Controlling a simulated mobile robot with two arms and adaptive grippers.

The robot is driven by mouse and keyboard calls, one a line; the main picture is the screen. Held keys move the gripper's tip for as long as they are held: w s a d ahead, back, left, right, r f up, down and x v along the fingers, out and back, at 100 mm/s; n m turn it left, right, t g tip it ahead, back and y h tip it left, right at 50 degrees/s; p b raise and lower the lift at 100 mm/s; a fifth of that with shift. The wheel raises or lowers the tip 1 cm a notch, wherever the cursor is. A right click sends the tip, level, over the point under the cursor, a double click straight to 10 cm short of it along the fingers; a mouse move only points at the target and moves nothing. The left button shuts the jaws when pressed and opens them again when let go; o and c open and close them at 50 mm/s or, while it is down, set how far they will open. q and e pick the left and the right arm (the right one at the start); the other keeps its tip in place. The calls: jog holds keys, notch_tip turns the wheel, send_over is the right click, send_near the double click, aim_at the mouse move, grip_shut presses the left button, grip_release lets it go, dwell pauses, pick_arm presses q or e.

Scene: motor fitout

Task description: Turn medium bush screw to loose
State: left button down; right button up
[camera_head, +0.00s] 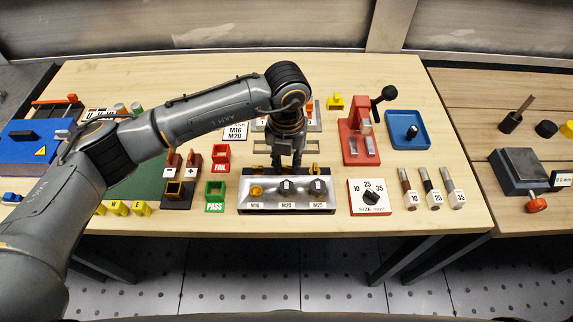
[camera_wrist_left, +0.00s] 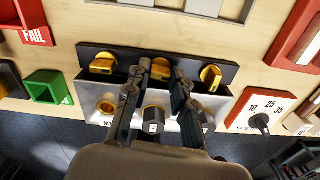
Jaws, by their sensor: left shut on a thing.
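A metal panel block (camera_head: 246,203) labelled M16, M20 and M25 stands at the front middle of the table. It has a row of yellow screw knobs along its dark back edge. In the left wrist view the middle screw (camera_wrist_left: 160,69), behind M20, is between the fingertips of my left gripper (camera_wrist_left: 162,72), which is shut on it. The left screw (camera_wrist_left: 102,64) and right screw (camera_wrist_left: 210,77) are free. Black fittings sit at M20 (camera_wrist_left: 153,121) and M25; M16 shows a bare yellow ring (camera_wrist_left: 106,107). In the head view my left gripper (camera_head: 287,168) points down and hides the middle screw. My right gripper is out of view.
Left of the block are the green PASS bin (camera_head: 215,196) and red FAIL bin (camera_head: 220,157). A dial plate (camera_head: 370,197) and several labelled tools stand to the right. A red press (camera_head: 359,142) and blue tray (camera_head: 407,130) stand behind them.

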aim_at(287, 167)
pick_arm(q)
jog(key=shift+n+b, duration=0.3)
jog(key=shift+n, duration=0.5)
jog(key=shift+w+r, duration=0.1)
jog(key=c, duration=1.4)
grip_release()
notch_tip(287, 167, up, 12)
